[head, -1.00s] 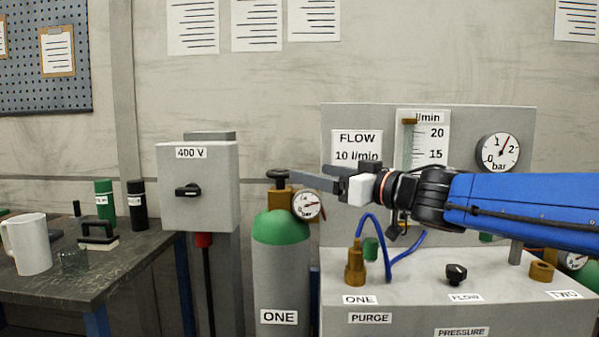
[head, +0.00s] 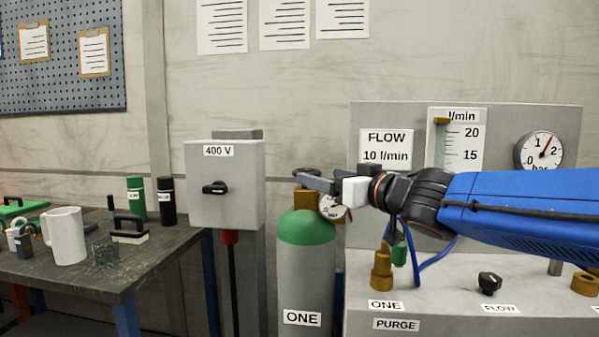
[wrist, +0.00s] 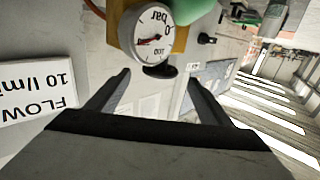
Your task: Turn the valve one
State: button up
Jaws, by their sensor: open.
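The green-topped grey cylinder labelled ONE (head: 305,262) stands upright between the 400 V box and the flow panel. Its dark valve handwheel (head: 306,171) sits on the brass body at the top, partly hidden by my gripper (head: 301,184). The wrist view shows the handwheel (wrist: 160,70) just beyond the gap between my fingertips (wrist: 158,80). My gripper is open and empty, and I cannot tell whether it touches the wheel. The cylinder's round bar gauge (wrist: 154,32) is beside the handwheel; in the head view my gripper partly covers it.
The 400 V box (head: 225,185) with a black switch stands just left of the cylinder. The flow panel (head: 365,118) and its bench (head: 440,290) stand to the right, under my arm. A workbench (head: 150,270) with a white mug (head: 66,236) is at far left.

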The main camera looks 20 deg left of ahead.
aim_at(299, 171)
jog(key=x, duration=1)
jog(key=shift+w+a, duration=0.2)
jog(key=shift+a, duration=0.1)
jog(key=shift+c, duration=0.7)
jog(key=c, duration=0.9)
